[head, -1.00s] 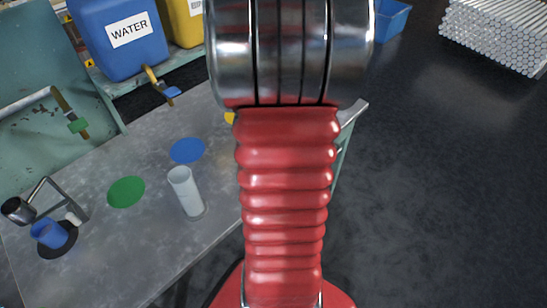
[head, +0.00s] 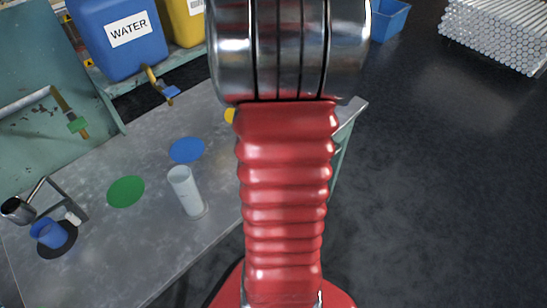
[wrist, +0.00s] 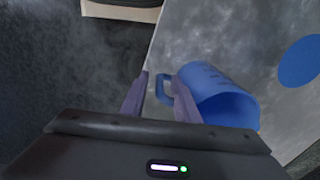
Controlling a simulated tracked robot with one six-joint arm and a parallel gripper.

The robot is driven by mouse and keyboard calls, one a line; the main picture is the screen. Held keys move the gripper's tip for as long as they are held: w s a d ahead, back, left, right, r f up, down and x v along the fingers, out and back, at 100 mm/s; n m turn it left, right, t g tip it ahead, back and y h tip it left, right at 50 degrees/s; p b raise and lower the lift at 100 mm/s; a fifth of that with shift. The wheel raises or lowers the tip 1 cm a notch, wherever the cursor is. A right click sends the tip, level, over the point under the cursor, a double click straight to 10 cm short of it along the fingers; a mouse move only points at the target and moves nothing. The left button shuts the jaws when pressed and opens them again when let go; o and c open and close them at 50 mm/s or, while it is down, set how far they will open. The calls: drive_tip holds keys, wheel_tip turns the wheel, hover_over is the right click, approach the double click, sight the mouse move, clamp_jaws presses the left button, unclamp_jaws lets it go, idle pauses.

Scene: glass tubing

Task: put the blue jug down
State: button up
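The blue jug (wrist: 218,92) shows in the wrist view, with marks on its side and its mouth toward the lower right. Its handle (wrist: 164,90) lies between the two fingers of my gripper (wrist: 160,82). The fingers are apart, and a gap shows between the left finger and the handle; the right finger is close against the handle's right side. Grey tabletop shows behind the jug, but I cannot tell whether its base touches it. In the head view my arm hides the gripper and this jug.
The grey table (head: 120,265) bears a white cylinder (head: 185,190), a green disc (head: 126,191), a blue disc (head: 187,150) and a small blue cup (head: 48,232) on a black disc. A blue WATER container (head: 118,38) stands behind. The table's edge is left of the jug in the wrist view.

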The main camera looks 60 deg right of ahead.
wheel_tip(320, 180, up, 12)
drive_tip(key=shift+r, duration=0.1)
idle(0.5)
drive_tip(key=shift+w+a, duration=0.1)
idle(0.6)
drive_tip(key=w+a+r+n+t+h, duration=0.15)
drive_tip(key=w+a+n, duration=0.25)
drive_tip(key=a, duration=0.4)
drive_tip(key=w+a+r+n+t, duration=0.1)
drive_tip(key=w+a+r+n, duration=0.25)
drive_tip(key=a, duration=0.35)
drive_tip(key=s+a+r+n+t+y, duration=0.1)
drive_tip(key=a+r+n+t, duration=0.1)
drive_tip(key=a+n, duration=0.8)
drive_tip(key=a+t, duration=0.1)
drive_tip(key=a, duration=0.7)
drive_tip(key=shift+s+a+n, duration=0.2)
drive_tip(key=shift+a+n, duration=0.15)
drive_tip(key=shift+a, duration=0.05)
drive_tip(key=shift+r+y, duration=0.1)
drive_tip(key=shift+y, duration=0.15)
